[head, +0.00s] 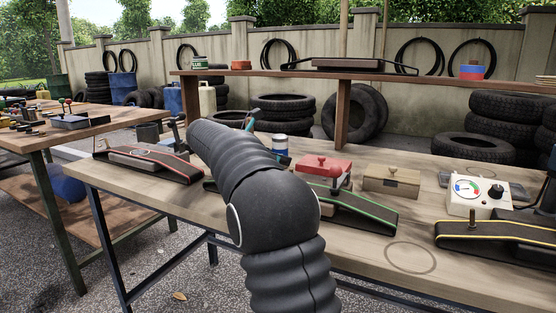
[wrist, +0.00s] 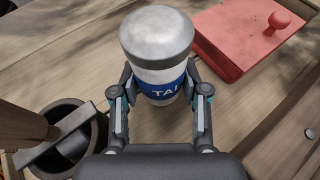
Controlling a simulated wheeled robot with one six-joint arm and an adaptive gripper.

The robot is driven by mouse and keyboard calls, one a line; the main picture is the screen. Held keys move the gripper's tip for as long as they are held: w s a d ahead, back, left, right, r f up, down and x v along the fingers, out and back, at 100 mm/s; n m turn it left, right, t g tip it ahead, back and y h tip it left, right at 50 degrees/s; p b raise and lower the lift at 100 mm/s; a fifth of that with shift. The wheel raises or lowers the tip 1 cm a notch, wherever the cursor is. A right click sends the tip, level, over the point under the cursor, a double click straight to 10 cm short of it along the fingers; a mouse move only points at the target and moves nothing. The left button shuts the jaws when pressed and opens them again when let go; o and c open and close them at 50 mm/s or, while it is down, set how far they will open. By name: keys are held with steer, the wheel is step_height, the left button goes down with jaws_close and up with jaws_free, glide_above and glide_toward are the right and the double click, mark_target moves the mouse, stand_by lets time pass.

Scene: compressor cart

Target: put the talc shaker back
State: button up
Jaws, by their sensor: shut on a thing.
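The talc shaker (wrist: 157,45) has a silver domed cap, a white body and a blue label with white letters. It stands between the two fingers of my gripper (wrist: 160,90) in the wrist view, and they are shut on its sides. In the head view the shaker (head: 280,146) shows just right of my black arm, which hides most of my gripper. I cannot tell whether its base touches the bench. A dark ring outline (head: 410,258) is drawn on the bare bench top at the front right.
A red box with a knob (head: 324,171) is close right of the shaker; a wooden box (head: 391,181) is beyond it. A dark pot (wrist: 68,140) is at lower left in the wrist view. A gauge box (head: 477,195) and ramps occupy the bench (head: 365,254). A raised shelf (head: 440,83) runs behind.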

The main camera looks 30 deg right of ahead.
steer(key=o, duration=0.9)
steer(key=shift+f, duration=0.15)
steer(key=shift+r, duration=0.2)
steer(key=p+v, duration=0.2)
steer(key=v, duration=1)
